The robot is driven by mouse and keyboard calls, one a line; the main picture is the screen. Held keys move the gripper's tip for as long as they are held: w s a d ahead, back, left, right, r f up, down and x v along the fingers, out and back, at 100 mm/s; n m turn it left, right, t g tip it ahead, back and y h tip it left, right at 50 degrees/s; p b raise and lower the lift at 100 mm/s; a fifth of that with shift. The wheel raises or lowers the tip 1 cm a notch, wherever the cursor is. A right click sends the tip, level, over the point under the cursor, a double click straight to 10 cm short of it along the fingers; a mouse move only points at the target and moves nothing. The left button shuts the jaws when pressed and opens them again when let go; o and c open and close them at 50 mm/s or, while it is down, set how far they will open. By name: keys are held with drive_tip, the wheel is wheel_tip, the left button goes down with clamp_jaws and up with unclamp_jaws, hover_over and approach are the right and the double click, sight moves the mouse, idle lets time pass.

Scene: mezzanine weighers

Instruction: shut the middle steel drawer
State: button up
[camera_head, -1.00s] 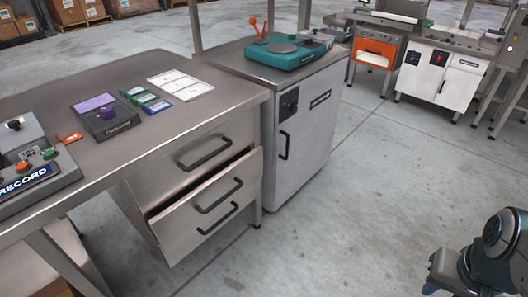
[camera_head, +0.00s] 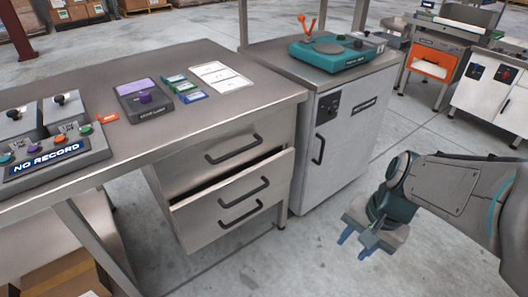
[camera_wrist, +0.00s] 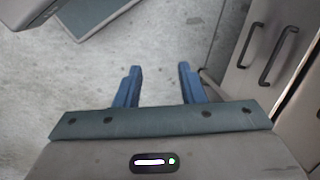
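The middle steel drawer (camera_head: 222,208) stands partly pulled out from the unit under the left workbench, with a dark gap along its top edge. Its black bar handle (camera_head: 244,193) faces me. The upper drawer (camera_head: 205,162) is flush, and the bottom drawer's handle (camera_head: 241,216) shows just below the middle one. My gripper (camera_head: 357,244) hangs to the right of the drawers, apart from them, with blue fingers spread and nothing between them. In the wrist view the open fingers (camera_wrist: 158,85) point over bare floor, and two bar handles (camera_wrist: 262,55) show at the right edge.
A white cabinet (camera_head: 343,140) with a teal scale (camera_head: 333,52) on top stands right of the drawers. The workbench (camera_head: 150,135) carries a control console (camera_head: 50,158), a purple device and cards. Floor in front of the drawers is clear.

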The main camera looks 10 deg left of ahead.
drive_tip(key=w+a+f+m+g+y+b, duration=0.2)
drive_tip(key=w+a+f+m+y, duration=0.2)
drive_tip(key=a+f+m, duration=0.3)
drive_tip(key=m+t+y+b, duration=0.3)
drive_tip(key=m+t+y, duration=0.5)
drive_tip(key=m, duration=2)
approach(249, 194)
drive_tip(key=shift+g+y, duration=0.3)
drive_tip(key=shift+g, duration=0.3)
drive_tip(key=b+x, duration=0.1)
drive_tip(key=x, duration=0.2)
drive_tip(key=b+x, duration=0.1)
drive_tip(key=x, duration=0.3)
drive_tip(key=w+b+x, duration=0.1)
drive_tip(key=x, duration=0.2)
drive_tip(key=shift+w+f, duration=0.15)
drive_tip(key=shift+f, duration=0.3)
drive_tip(key=shift+d, duration=0.1)
clamp_jaws()
drive_tip(key=shift+w, duration=0.1)
